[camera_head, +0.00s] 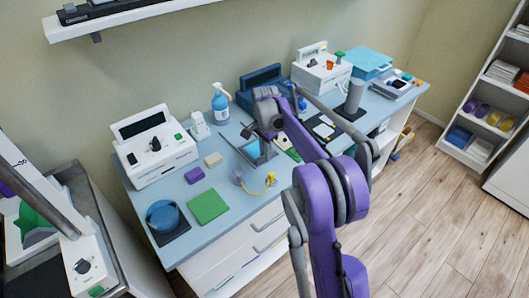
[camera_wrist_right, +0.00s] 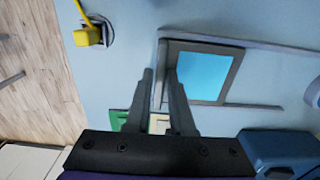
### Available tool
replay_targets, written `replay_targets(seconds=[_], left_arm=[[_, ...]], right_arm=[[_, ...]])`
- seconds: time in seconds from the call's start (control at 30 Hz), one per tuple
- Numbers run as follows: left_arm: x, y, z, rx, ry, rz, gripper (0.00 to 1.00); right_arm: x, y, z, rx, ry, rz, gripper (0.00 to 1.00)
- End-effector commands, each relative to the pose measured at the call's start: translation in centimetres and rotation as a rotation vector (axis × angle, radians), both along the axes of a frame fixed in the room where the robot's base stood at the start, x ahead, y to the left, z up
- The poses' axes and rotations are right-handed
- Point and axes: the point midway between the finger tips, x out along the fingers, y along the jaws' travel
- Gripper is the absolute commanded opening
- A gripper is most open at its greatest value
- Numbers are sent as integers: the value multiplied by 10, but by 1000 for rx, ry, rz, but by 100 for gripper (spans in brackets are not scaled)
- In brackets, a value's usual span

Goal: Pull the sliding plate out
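The sliding plate (camera_head: 262,150) is a light blue panel with a grey frame on the blue-topped bench, partly behind my right gripper. In the right wrist view the blue panel (camera_wrist_right: 203,74) lies ahead and to the right of the fingers, and a grey rail runs along its side. My right gripper (camera_head: 251,130) hangs over the frame's far part. In the right wrist view its two fingers (camera_wrist_right: 160,74) stand apart, with the frame's left edge showing between them. I cannot tell whether they touch it. My left gripper is not in view.
Floor is free at right.

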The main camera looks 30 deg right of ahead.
Motion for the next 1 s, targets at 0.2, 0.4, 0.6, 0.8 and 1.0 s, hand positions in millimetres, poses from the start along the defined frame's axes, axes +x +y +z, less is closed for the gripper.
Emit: replay_targets(seconds=[0.2, 0.4, 0.6, 0.8, 1.0], left_arm=[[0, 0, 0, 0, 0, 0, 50], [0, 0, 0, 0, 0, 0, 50], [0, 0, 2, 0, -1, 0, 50], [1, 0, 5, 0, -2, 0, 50], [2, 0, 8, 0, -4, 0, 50]], right_arm=[[0, 0, 0, 0, 0, 0, 45], [0, 0, 1, 0, 0, 0, 45], [0, 0, 24, 0, 0, 0, 45], [0, 0, 66, 0, 0, 0, 45], [0, 0, 97, 0, 0, -1, 45]])
